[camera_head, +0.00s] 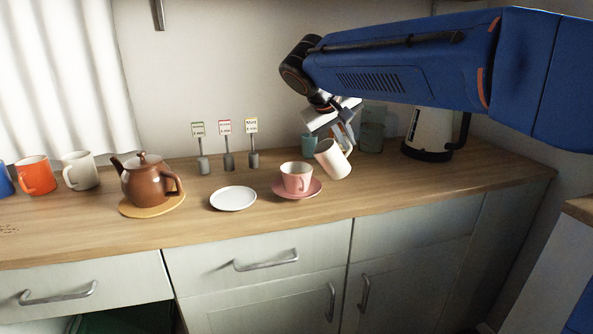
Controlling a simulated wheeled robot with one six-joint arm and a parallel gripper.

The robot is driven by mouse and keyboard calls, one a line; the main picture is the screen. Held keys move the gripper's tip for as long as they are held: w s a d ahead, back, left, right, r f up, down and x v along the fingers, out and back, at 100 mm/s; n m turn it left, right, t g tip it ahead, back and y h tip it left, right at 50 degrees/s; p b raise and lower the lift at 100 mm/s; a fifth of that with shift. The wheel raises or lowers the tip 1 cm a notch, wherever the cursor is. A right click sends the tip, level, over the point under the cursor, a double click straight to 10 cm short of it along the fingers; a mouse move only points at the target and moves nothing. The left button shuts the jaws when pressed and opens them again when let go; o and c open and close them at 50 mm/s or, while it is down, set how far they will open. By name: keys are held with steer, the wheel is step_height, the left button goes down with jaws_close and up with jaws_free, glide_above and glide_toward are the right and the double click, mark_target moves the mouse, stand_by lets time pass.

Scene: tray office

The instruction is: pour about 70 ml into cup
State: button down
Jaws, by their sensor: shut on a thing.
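A pale pink cup (296,178) stands upright on a pink saucer (314,189) near the middle of the counter. My gripper (346,139) is shut on a cream mug-like vessel (334,162), which looks like a small pitcher. The vessel is tilted, its top leaning left toward the cup, just right of and close to the cup's rim. I cannot tell whether they touch. No stream of liquid can be made out, and the level inside the cup and vessel is hidden.
A brown teapot (146,186) sits on a round mat (126,209). An empty white plate (234,203) lies left of the saucer. Label stands (228,161) are behind. Mugs (80,171) stand far left. Teal cups (371,137) and a white kettle (428,130) stand behind, right.

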steer(key=shift+w+d+f+m+g+y, duration=0.2)
steer(key=shift+w+d+f+g+y, duration=0.15)
steer(key=shift+d+f+y, duration=0.45)
steer(key=shift+w+d+f+m+g+y, duration=0.25)
steer(key=shift+d+f+g+y, duration=0.1)
steer(key=shift+d+y, duration=0.75)
steer(key=shift+w+d+f+m+g+y, duration=0.15)
steer(key=shift+w+d+f+g+y, duration=0.15)
steer(key=shift+d+f+y, duration=0.5)
steer(key=shift+d+r, duration=0.2)
